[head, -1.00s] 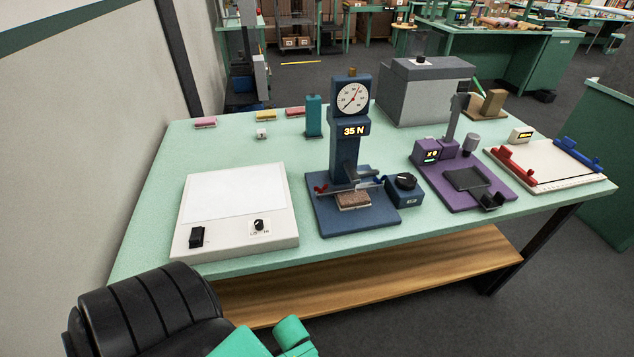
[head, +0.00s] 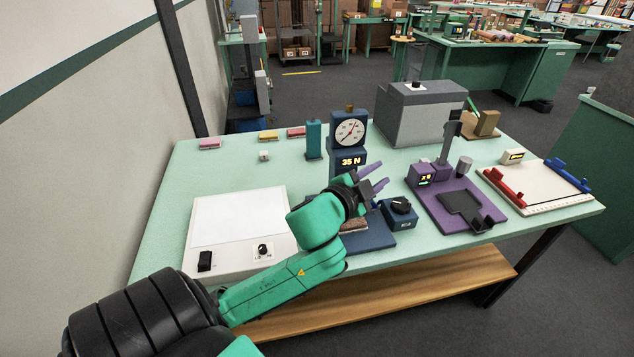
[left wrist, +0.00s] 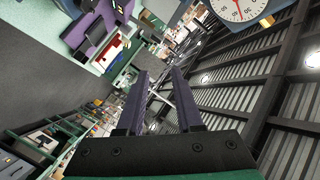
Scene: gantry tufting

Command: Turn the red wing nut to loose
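The blue force gauge stand (head: 347,160) is on the pale green table, with a round dial and a "35 N" display. My left gripper (head: 381,178) is in front of the stand's column, above its base, with its two purple fingers pointing right. In the left wrist view the fingers (left wrist: 160,73) are apart with nothing between them, and the gauge dial (left wrist: 240,6) is at the top right. The red wing nut is not visible now; my left arm covers the part of the stand where red showed before. A brown block (head: 353,226) on the base shows partly below my wrist.
A blue knob box (head: 399,211) stands right of the gauge. A white light panel (head: 235,225) is at left, a purple device (head: 463,205) and a white board (head: 540,188) at right. A grey box (head: 420,115) is behind.

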